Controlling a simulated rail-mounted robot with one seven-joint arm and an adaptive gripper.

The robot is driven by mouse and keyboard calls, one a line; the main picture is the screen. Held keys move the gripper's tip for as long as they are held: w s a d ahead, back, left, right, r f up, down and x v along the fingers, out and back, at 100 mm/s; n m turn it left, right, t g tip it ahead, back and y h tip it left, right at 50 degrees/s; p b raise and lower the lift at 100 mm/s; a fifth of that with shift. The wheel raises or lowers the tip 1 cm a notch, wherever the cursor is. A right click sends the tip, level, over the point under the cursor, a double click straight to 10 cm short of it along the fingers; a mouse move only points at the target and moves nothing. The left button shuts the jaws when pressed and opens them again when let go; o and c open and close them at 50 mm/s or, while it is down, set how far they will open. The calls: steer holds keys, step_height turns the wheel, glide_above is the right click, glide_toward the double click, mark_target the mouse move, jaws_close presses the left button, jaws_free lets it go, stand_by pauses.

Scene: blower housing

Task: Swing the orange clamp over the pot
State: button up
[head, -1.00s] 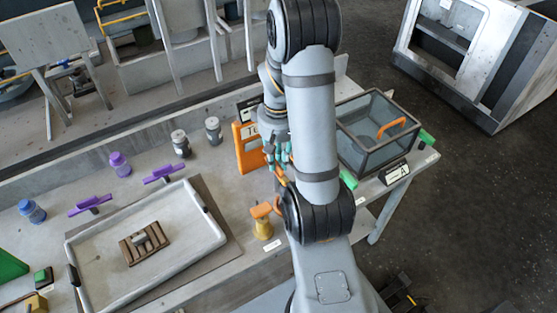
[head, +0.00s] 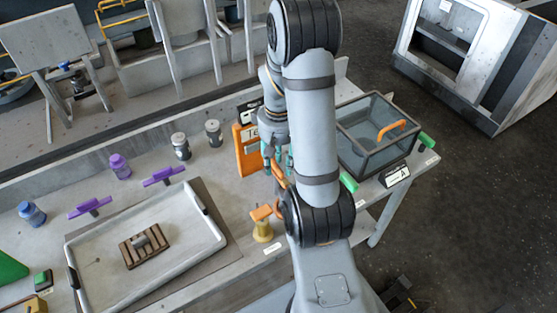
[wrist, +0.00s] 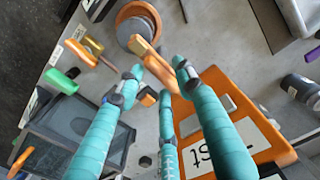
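The orange clamp bar (wrist: 147,55) lies just beyond my fingertips in the wrist view. In the head view only a bit of orange (head: 279,174), likely the clamp, shows beside my arm. A round orange pot-like part with a grey top (wrist: 138,24) stands close to the bar in the wrist view; my arm hides it in the head view. My gripper (wrist: 158,75) has its teal fingers spread, with the bar near the gap between the tips; I cannot tell if they touch. In the head view the gripper (head: 277,158) points down, partly hidden by my arm.
An orange upright panel (head: 247,152) stands close to the fingers. A clear lidded box (head: 372,140) is to the right. A yellow post with an orange lever (head: 262,228) stands in front. A white tray (head: 200,250) and purple handles (head: 163,176) are left.

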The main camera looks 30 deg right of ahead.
step_height(320, 180, up, 12)
stand_by(0.5)
stand_by(0.3)
step_height(320, 180, down, 12)
steer(key=shift+m, duration=0.3)
stand_by(0.5)
